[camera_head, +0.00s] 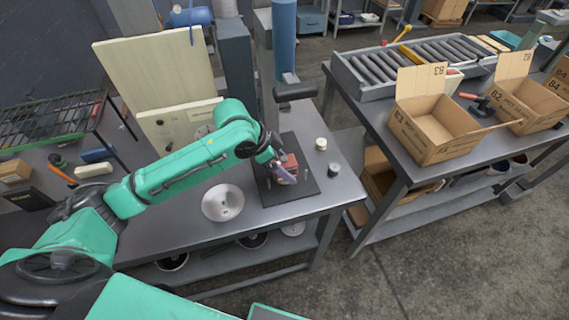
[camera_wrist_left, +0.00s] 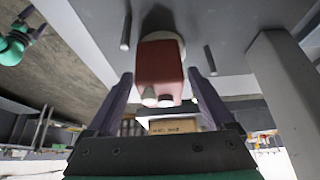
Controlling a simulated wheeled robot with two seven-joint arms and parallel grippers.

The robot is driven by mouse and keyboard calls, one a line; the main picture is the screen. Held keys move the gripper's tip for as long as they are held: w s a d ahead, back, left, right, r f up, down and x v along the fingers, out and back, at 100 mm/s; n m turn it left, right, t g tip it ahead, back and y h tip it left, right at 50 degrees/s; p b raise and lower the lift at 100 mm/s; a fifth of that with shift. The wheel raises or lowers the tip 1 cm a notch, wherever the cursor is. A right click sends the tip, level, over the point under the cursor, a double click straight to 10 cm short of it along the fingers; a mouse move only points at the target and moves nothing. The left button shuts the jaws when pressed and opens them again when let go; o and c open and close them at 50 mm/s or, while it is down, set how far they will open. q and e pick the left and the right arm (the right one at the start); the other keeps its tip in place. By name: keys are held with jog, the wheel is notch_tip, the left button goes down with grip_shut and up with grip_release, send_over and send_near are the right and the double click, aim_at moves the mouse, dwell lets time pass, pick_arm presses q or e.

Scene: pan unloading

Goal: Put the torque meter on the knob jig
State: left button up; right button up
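A red block (camera_head: 291,162), which looks like the torque meter, stands on a dark base plate (camera_head: 305,183) on the near workbench. In the left wrist view the red block (camera_wrist_left: 160,68) has two pale round knobs on its near end and a pale round disc behind it. My left gripper (camera_head: 283,174) is at the block. Its two fingers (camera_wrist_left: 163,95) stand on either side with gaps, open and not closed on it. I cannot tell clearly which part is the knob jig; thin pegs show near the block. My right gripper does not show.
A post with a black head (camera_head: 295,91) rises behind the plate. Cardboard boxes (camera_head: 433,130) stand on another bench across a floor gap.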

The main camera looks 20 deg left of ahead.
pick_arm(q)
jog(key=shift+a+r, duration=0.15)
jog(key=shift+r, duration=0.15)
jog(key=b+v, duration=0.1)
jog(key=v, duration=1)
jog(key=shift+r, duration=0.25)
jog(key=shift+s+a, duration=0.1)
jog(key=shift+s, duration=0.05)
